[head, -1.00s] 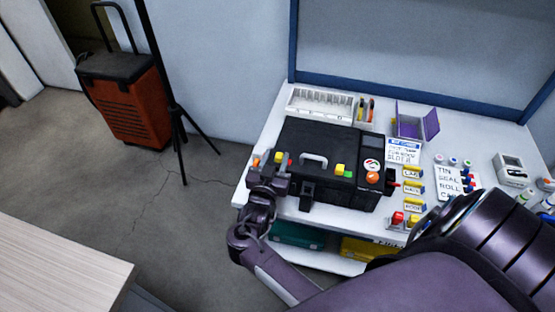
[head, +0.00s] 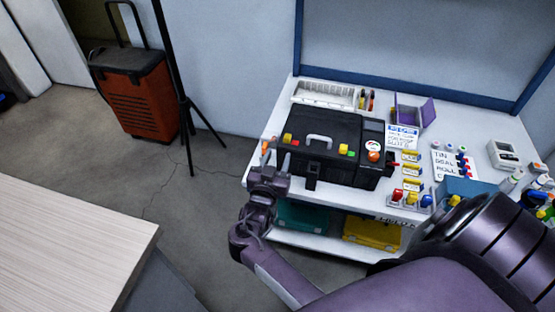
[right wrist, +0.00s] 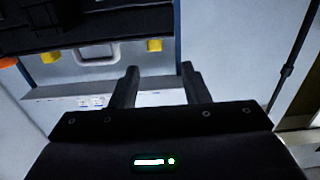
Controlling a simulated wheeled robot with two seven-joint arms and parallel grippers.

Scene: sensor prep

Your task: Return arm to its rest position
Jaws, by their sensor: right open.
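My right arm comes in from the lower right in the head view, across the front of the white workbench (head: 365,199). Its gripper (head: 277,154) is open, with nothing seen between the fingers, at the bench's front left edge. It is beside the front left corner of a black case (head: 336,170) with a grey handle. In the right wrist view the two dark fingers (right wrist: 160,82) stand apart and empty, with the case (right wrist: 60,32) beyond them at the upper left. My left gripper is not in view.
The bench also holds a white rack (head: 325,94), a purple-lidded box (head: 410,113), labels and several small bottles. A red wheeled case (head: 148,103) and a dark stand (head: 187,130) are on the floor at left. A wooden tabletop (head: 70,250) fills the lower left.

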